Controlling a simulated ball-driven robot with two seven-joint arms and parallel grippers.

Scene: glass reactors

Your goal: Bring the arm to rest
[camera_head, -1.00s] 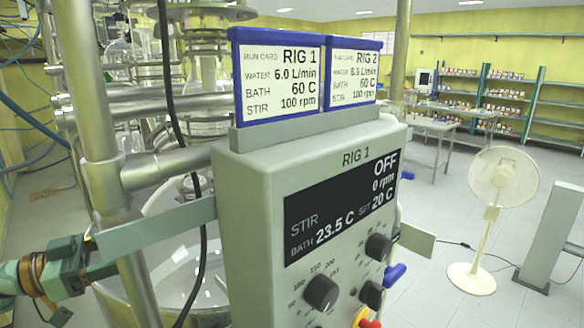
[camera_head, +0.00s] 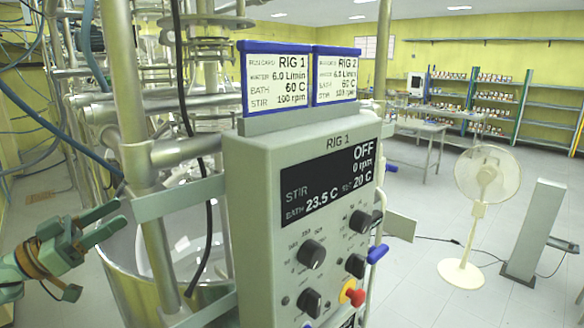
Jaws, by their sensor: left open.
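My left gripper (camera_head: 108,222) shows at the left of the head view, its two green fingers apart with nothing between them. It is beside the metal post and bracket of the rig, to the left of the control box; I cannot tell whether it touches the post. The grey control box (camera_head: 240,215) marked RIG 1 stands in the middle. Its dark display (camera_head: 318,186) reads OFF, 0 rpm, bath 23.5 C, set 20 C. Below are black knobs (camera_head: 312,254) and a red button on yellow (camera_head: 355,297). My right gripper is not in view.
Two blue-framed run cards, RIG 1 (camera_head: 278,82) and RIG 2 (camera_head: 335,80), stand on the box. Behind it are metal posts (camera_head: 140,165), a black cable and a round vessel (camera_head: 120,275). A white fan (camera_head: 485,180) and a grey pillar (camera_head: 535,230) stand right on open floor.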

